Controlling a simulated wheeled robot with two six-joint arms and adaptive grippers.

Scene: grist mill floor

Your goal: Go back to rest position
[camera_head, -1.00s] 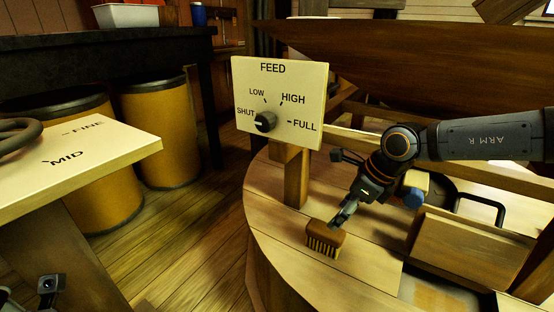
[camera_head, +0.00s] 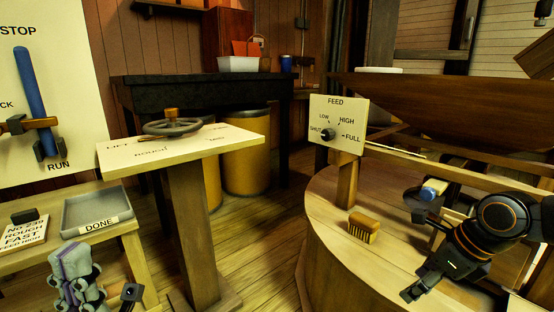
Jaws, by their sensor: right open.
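My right gripper (camera_head: 416,288) is at the lower right, over the front of the round wooden top (camera_head: 325,215). It is open and apart from the brush, with nothing seen between its fingers. The wooden brush (camera_head: 364,226) lies on that top, bristles toward me, to the left of the gripper. My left gripper (camera_head: 76,268) shows at the bottom left, in front of the low bench. Its fingertips are not clear, so I cannot tell whether it is open or shut.
The FEED sign (camera_head: 338,122) has its dial at SHUT. A handwheel (camera_head: 172,127) sits on a pedestal table. A grey DONE tray (camera_head: 97,210) and a card (camera_head: 24,234) lie on the low bench beneath a blue lever (camera_head: 30,90). The plank floor between is clear.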

